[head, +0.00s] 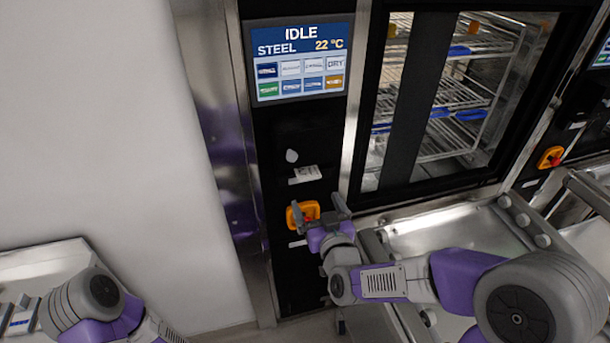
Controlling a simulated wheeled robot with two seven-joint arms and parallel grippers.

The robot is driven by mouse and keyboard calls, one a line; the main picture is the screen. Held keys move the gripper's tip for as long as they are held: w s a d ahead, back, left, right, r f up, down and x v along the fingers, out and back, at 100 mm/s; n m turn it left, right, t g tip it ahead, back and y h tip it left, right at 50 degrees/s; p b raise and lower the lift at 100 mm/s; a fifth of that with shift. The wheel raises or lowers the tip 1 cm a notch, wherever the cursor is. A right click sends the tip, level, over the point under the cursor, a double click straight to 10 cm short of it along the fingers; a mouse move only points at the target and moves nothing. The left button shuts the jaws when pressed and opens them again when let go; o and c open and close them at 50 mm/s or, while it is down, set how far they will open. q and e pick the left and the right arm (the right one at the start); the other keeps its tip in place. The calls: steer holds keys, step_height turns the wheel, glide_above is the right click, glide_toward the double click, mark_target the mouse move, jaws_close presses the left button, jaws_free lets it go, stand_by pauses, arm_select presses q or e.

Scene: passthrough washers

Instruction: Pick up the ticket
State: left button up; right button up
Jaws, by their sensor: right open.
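A small white printed ticket (304,174) sticks out from the black front panel of the washer, below its screen. My right gripper (323,212) is open and empty, just below and slightly right of the ticket. Its fingers point up toward the panel, and it appears apart from the ticket. My left arm shows at the lower left, but its gripper is not in view.
The washer screen (300,62) reads IDLE, STEEL, 22 °C. An orange housing with a red button (300,214) sits by my right gripper's left finger. The glass door (455,95) shows racks inside. A steel table (455,228) stands at right.

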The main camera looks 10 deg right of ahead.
mark_target(311, 172)
steer(key=w+r, duration=0.1)
steer(key=w, duration=0.6)
steer(key=shift+w+d+r+t, duration=0.2)
steer(key=shift+r+t, duration=0.1)
steer(key=shift+c, duration=0.2)
steer(key=c, duration=1.1)
